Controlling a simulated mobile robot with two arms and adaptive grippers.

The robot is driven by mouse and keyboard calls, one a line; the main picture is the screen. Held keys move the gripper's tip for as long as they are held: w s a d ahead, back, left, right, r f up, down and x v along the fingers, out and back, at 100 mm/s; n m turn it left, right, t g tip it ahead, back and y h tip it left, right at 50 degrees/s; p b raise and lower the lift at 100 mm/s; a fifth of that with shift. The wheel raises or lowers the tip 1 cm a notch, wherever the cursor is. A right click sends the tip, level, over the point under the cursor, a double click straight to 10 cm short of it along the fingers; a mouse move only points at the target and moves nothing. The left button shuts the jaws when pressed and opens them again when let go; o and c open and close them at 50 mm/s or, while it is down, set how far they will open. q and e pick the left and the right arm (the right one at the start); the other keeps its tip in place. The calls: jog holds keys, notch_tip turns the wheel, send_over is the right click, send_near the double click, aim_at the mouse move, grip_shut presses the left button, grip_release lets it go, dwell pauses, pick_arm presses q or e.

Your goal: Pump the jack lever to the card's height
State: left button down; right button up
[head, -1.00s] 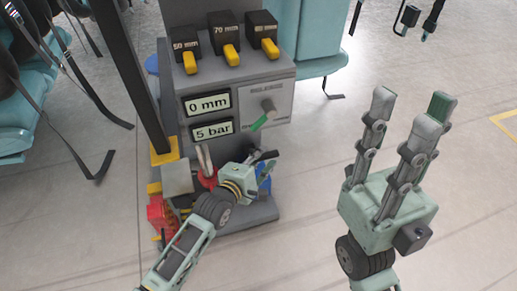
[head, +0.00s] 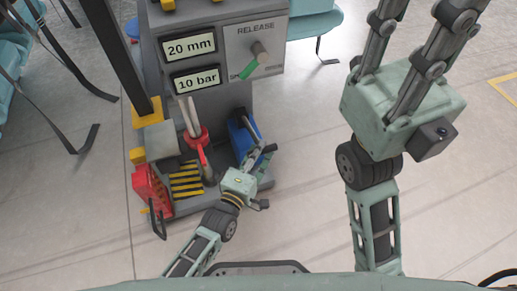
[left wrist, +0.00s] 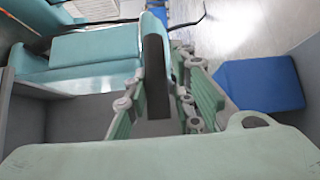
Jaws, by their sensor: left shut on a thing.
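My left gripper (head: 256,148) is low in front of the jack stand, beside a blue block. In the left wrist view its fingers (left wrist: 165,85) are shut on a dark bar (left wrist: 156,78), which looks like the lever's grip; the rest of the lever is hard to make out. The stand's upper display (head: 189,47) reads 20 mm and the lower one (head: 196,79) reads 10 bar. My right gripper (head: 405,50) is open and empty, its fingertips cut off by the top edge. No card can be read in these views now.
The release knob (head: 257,50) with a green pointer is right of the displays. A metal loop with a red collar (head: 196,132), a red part (head: 148,185) and a blue block (head: 238,138) sit low on the stand.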

pick_arm(q)
jog(key=shift+w+a, duration=0.1)
jog(key=c, duration=1.6)
grip_release()
jog(key=shift+o, duration=0.2)
jog(key=v, duration=1.2)
jog(key=shift+f, duration=0.1)
